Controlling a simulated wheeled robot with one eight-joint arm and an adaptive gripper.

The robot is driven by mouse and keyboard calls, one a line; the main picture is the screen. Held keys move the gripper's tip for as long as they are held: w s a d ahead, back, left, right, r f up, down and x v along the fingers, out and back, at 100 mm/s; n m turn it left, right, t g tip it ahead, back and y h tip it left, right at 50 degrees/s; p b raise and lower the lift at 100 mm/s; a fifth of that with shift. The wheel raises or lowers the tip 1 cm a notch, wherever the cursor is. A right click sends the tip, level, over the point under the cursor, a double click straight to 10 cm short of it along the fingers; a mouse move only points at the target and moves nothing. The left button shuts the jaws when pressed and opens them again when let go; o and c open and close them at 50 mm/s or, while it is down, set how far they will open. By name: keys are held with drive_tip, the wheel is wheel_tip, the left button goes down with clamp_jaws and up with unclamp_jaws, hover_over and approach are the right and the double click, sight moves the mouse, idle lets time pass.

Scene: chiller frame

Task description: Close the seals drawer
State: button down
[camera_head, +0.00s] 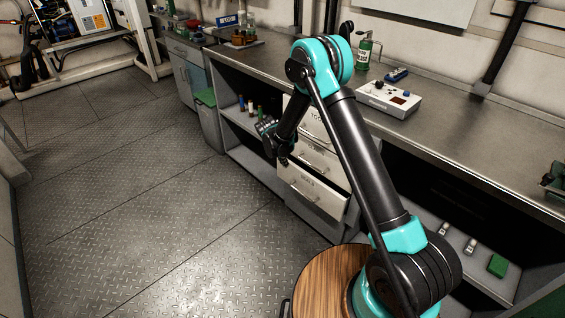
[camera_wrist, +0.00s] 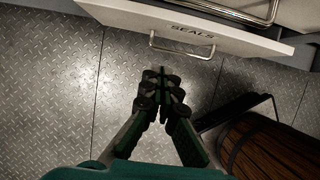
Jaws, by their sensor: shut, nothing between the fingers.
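The seals drawer (camera_head: 312,194) is the white bottom drawer of the unit under the bench, and it stands out from the unit. Its white front (camera_wrist: 228,41), marked SEALS, runs across the top of the wrist view. A metal bar handle (camera_wrist: 180,46) is on that front. My gripper (camera_wrist: 161,76) is shut and empty, pointing toward the handle with a visible gap. In the head view my gripper (camera_head: 269,137) hangs in front of the drawer unit, left of the upper drawers; its fingertips are hard to make out there.
Two more white drawers sit above; the top one (camera_head: 318,123) has a partly hidden label. The workbench (camera_head: 440,125) runs overhead, with open shelves beside the drawers. A green-lidded bin (camera_head: 206,120) stands at left. The metal floor (camera_head: 150,200) in front is clear.

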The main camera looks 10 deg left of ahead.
drive_tip(key=w+d+f, duration=0.1)
drive_tip(key=w+f, duration=0.1)
drive_tip(key=f, duration=0.1)
drive_tip(key=w+d+f, duration=0.1)
drive_tip(key=w+f, duration=0.1)
drive_tip(key=f, duration=0.1)
drive_tip(key=w+d+f, duration=0.2)
drive_tip(key=f, duration=0.1)
drive_tip(key=shift+w+f, duration=0.1)
drive_tip(key=shift+w, duration=0.1)
idle(0.4)
